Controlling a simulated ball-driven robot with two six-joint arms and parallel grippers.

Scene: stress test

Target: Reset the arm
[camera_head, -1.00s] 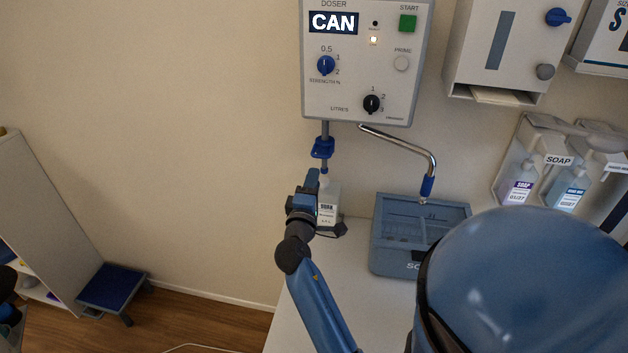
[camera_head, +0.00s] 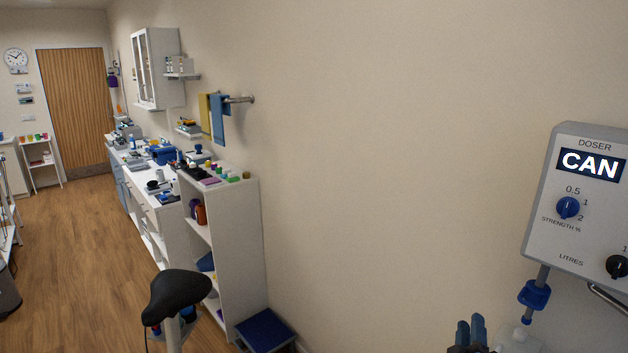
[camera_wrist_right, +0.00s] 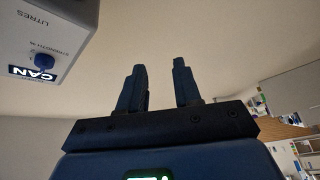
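My right gripper (camera_head: 470,324) shows at the bottom edge of the head view, with only its dark blue finger ends in sight. In the right wrist view the gripper (camera_wrist_right: 159,68) has its two fingers apart with nothing between them. The rest of the right arm is out of the head view. A whitish bottle (camera_head: 516,341) stands just right of the gripper in the head view, cut off by the bottom edge. My left gripper is not in view.
The grey doser (camera_head: 545,232) hangs on the wall at right, reading CAN; it also shows in the wrist view (camera_wrist_right: 72,25). A blue step stool (camera_head: 265,330) and white shelf unit (camera_head: 247,225) stand left of it. Wooden floor lies open at far left.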

